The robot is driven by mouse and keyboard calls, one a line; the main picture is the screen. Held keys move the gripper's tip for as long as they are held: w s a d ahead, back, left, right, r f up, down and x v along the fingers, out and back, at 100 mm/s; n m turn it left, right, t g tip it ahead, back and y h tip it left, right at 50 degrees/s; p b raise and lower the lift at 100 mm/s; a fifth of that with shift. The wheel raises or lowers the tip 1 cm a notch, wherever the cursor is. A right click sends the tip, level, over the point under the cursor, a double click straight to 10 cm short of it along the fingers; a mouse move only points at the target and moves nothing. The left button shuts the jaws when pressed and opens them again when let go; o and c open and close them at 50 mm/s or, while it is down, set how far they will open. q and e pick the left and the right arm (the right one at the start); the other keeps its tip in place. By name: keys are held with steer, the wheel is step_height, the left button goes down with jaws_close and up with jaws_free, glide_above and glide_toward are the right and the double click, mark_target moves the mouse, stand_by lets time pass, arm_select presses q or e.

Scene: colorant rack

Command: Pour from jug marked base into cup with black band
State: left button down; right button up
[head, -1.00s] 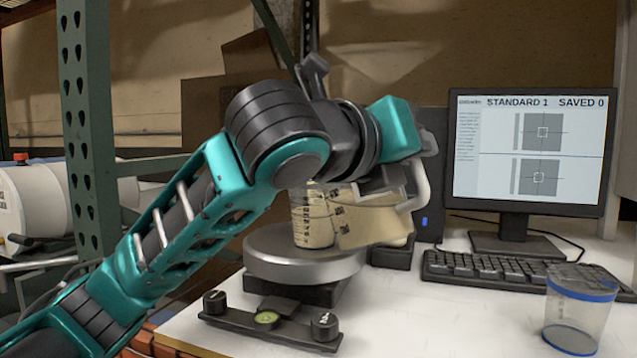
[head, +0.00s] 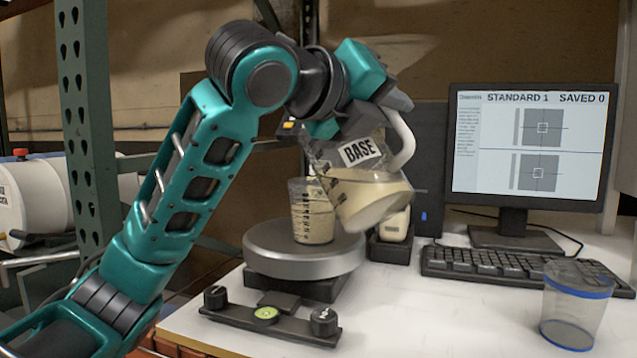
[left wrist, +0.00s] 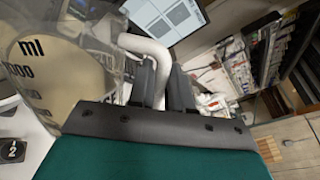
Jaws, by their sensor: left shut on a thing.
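The clear jug marked BASE (head: 362,180) holds cream liquid. It is tilted, its mouth up and left, its bottom down and right. My left gripper (head: 385,105) is shut on its white handle; the wrist view shows the fingers (left wrist: 165,85) around the handle (left wrist: 145,48), with the jug (left wrist: 55,65) at left. A clear graduated cup (head: 313,212) with cream liquid stands upright on the round metal plate, just left of and below the jug. It has dark markings; I cannot make out a distinct black band. No stream shows between them. My right gripper is out of view.
The round metal plate (head: 290,262) sits behind a levelling bar (head: 268,316). A cream container (head: 395,226) stands in a black holder behind the jug. An empty blue-banded cup (head: 575,305) stands at front right, before the keyboard (head: 480,268) and monitor (head: 530,150).

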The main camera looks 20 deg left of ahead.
arm_select(q)
steer(key=shift+w+a+r+n, duration=0.1)
steer(key=shift+a+r+n, duration=0.2)
steer(key=shift+r, duration=0.25)
stand_by(0.5)
steer(key=shift+w+a+r+n, duration=0.3)
steer(key=shift+w+a+n, duration=0.15)
steer(key=shift+n, duration=0.15)
stand_by(3.9)
